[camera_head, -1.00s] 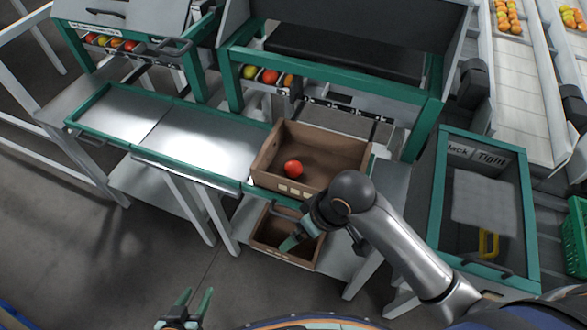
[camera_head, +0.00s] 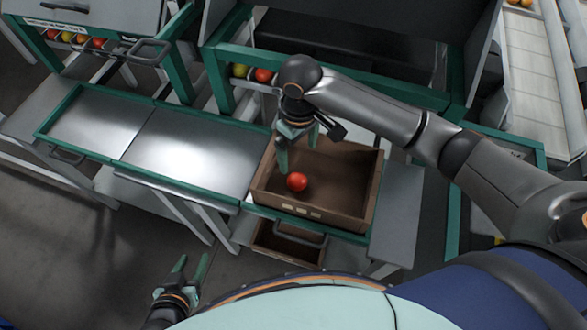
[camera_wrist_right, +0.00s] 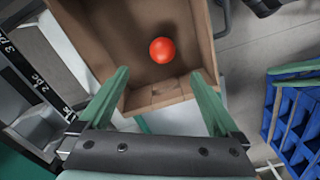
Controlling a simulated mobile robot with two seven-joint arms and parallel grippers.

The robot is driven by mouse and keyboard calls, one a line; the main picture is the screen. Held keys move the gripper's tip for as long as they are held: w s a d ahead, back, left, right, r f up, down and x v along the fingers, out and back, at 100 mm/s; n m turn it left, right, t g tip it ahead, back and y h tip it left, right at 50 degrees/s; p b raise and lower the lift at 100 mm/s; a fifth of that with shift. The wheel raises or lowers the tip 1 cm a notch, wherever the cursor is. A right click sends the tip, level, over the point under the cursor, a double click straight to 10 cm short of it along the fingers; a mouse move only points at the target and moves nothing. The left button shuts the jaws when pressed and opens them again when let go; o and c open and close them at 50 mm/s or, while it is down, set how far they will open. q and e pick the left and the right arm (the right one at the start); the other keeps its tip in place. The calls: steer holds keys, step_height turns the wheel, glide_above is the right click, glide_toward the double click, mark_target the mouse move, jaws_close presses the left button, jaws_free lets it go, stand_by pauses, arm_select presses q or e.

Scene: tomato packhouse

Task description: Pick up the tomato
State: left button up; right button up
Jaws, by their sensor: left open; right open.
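A red tomato (camera_head: 297,182) lies in the brown crate (camera_head: 357,200), near its left front corner in the head view. In the right wrist view the tomato (camera_wrist_right: 162,50) sits on the crate floor beyond the fingertips, between their lines. My right gripper (camera_head: 297,158) is open and empty above the left part of the crate, its fingers pointing down, apart from the tomato. Its two green fingers also show in the right wrist view (camera_wrist_right: 162,85). My left gripper (camera_head: 190,270) is open and empty at the lower left, well away from the crate.
A bare metal table (camera_head: 185,150) with a green rim lies left of the crate. A second brown crate (camera_head: 285,243) stands on a lower shelf. Sorting chutes with several tomatoes (camera_head: 240,72) stand behind. Blue crates (camera_wrist_right: 290,118) show at the right of the right wrist view.

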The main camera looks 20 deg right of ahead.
glide_above(298, 178)
step_height(298, 178, down, 6)
steer(key=shift+r, duration=0.15)
step_height(298, 178, down, 6)
steer(key=shift+r+b, duration=0.15)
steer(key=shift+b, duration=0.15)
arm_select(q)
steer(key=shift+s+f, duration=0.5)
arm_select(e)
steer(key=c, duration=1)
steer(key=shift+r, duration=0.1)
